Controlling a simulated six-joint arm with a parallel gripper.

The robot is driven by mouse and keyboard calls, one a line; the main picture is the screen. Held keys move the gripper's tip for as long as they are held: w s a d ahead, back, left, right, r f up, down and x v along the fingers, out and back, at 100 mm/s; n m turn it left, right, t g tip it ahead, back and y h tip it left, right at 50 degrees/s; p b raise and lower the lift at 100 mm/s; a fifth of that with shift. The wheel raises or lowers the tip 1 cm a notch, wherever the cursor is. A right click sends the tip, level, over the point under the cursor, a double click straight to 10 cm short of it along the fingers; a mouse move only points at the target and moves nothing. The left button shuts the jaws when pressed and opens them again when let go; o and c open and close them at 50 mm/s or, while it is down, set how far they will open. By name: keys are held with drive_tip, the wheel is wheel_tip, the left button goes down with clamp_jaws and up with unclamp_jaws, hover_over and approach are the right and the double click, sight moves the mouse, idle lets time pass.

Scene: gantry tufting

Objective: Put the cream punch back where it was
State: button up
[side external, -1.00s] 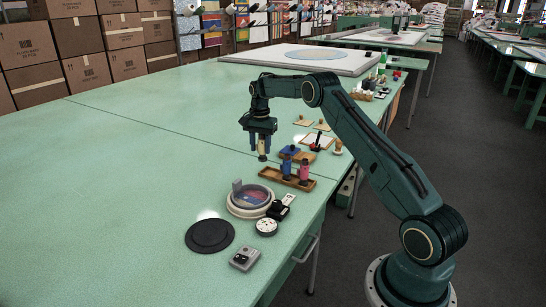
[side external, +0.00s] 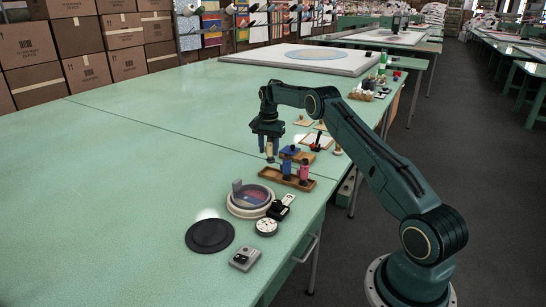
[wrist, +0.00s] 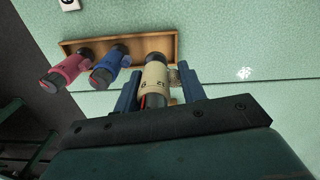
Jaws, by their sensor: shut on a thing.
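My gripper (side external: 269,143) is shut on the cream punch (side external: 270,154), which hangs roughly upright above the table, behind the left end of the wooden tray (side external: 268,174). The wrist view shows the cream punch (wrist: 155,78) between my two blue fingers, overlapping the tray's right part in the picture. The tray (wrist: 172,44) holds a blue punch (side external: 287,168) and a pink punch (side external: 304,172), both standing. The tray's left part looks bare in the side view. The wrist view also shows the blue punch (wrist: 108,68) and pink punch (wrist: 68,70).
A blue block on a wooden base (side external: 291,153) stands close behind the tray. The table at left is clear.

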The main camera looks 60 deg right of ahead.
sight(269, 159)
drive_tip(key=shift+f, duration=2.65)
drive_tip(key=shift+f, duration=0.1)
drive_tip(key=o, duration=0.9)
wheel_tip(269, 159, up, 12)
